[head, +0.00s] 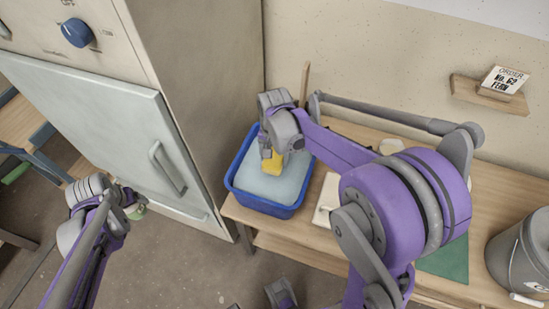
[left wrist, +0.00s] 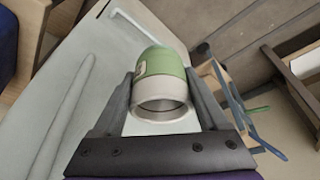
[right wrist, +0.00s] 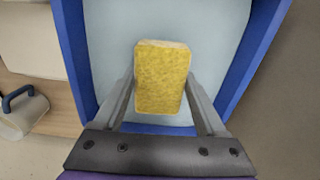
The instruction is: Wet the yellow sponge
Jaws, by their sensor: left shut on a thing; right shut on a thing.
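The yellow sponge (right wrist: 161,80) is held between the fingers of my right gripper (right wrist: 160,98). In the head view the sponge (head: 272,158) shows partly below the gripper (head: 274,150), over the blue basin (head: 232,180). The basin holds pale blue water (head: 262,186); I cannot tell whether the sponge touches the water. My left gripper (left wrist: 163,92) is shut on a green and cream cup (left wrist: 160,75), away from the table at the left. In the head view the cup (head: 138,212) is mostly hidden by that gripper.
The basin stands at the left end of a wooden table (head: 320,242). A white fridge-like cabinet door (head: 100,120) is close to my left gripper. A grey bucket (head: 520,255) is at the table's right end, and a small shelf (head: 490,97) holds an order card (head: 504,79).

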